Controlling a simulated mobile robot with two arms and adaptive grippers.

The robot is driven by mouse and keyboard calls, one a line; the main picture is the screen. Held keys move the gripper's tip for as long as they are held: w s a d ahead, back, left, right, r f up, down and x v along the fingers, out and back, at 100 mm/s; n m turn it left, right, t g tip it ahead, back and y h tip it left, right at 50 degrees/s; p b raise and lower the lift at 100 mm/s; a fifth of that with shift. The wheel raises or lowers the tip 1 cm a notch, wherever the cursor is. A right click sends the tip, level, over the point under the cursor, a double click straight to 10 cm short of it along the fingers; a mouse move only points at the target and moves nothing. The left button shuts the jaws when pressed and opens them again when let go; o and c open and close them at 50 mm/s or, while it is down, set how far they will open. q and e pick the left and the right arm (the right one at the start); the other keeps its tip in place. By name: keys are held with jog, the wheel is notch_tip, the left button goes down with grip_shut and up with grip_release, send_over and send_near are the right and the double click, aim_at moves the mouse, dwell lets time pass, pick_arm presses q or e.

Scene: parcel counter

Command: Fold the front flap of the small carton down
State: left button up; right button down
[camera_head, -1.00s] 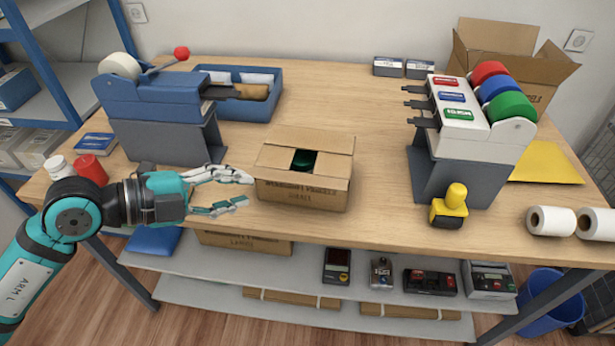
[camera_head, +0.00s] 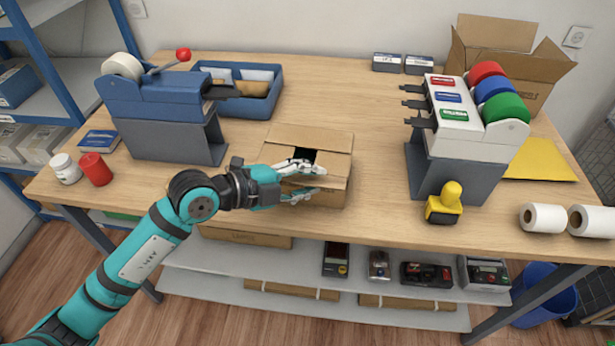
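The small brown carton (camera_head: 337,197) stands on the wooden counter in the middle of the head view. Its back flap (camera_head: 310,137) lies nearly flat, and a dark gap shows in the top. Its front flap (camera_head: 334,183) is partly hidden by my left gripper. My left gripper (camera_head: 322,181) reaches in from the left across the carton's front. Its fingers are spread, one over the top near the gap and one lower along the front. I cannot tell whether they touch the carton. My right gripper is not in view.
A blue tape dispenser (camera_head: 165,110) stands to the left, with a white jar (camera_head: 66,168) and a red jar (camera_head: 96,169). A tape rack (camera_head: 466,130) and a yellow stamp (camera_head: 445,204) stand to the right. The counter behind the carton is clear.

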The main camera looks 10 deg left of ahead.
pick_arm(q)
grip_shut()
dwell(0.4)
jog(key=shift+r+p, duration=0.2)
jog(key=shift+p, duration=0.3)
jog(key=n+g+p, duration=0.1)
jog(key=p, duration=0.4)
jog(key=w+r+g+y+p, duration=0.1)
jog(key=p, duration=0.4)
jog(key=r+n+g+p, duration=0.1)
jog(key=g+p, duration=0.1)
jog(key=p, duration=0.4)
jog(key=shift+w+n, duration=0.25)
jog(key=shift+n, duration=0.05)
jog(key=shift+w+f+g+p, duration=0.15)
jog(key=shift+g+p, duration=0.25)
jog(key=shift+p, duration=0.35)
jog(key=shift+f+n+y+p, duration=0.1)
jog(key=shift+n+y+p, duration=0.2)
jog(key=shift+p, duration=0.05)
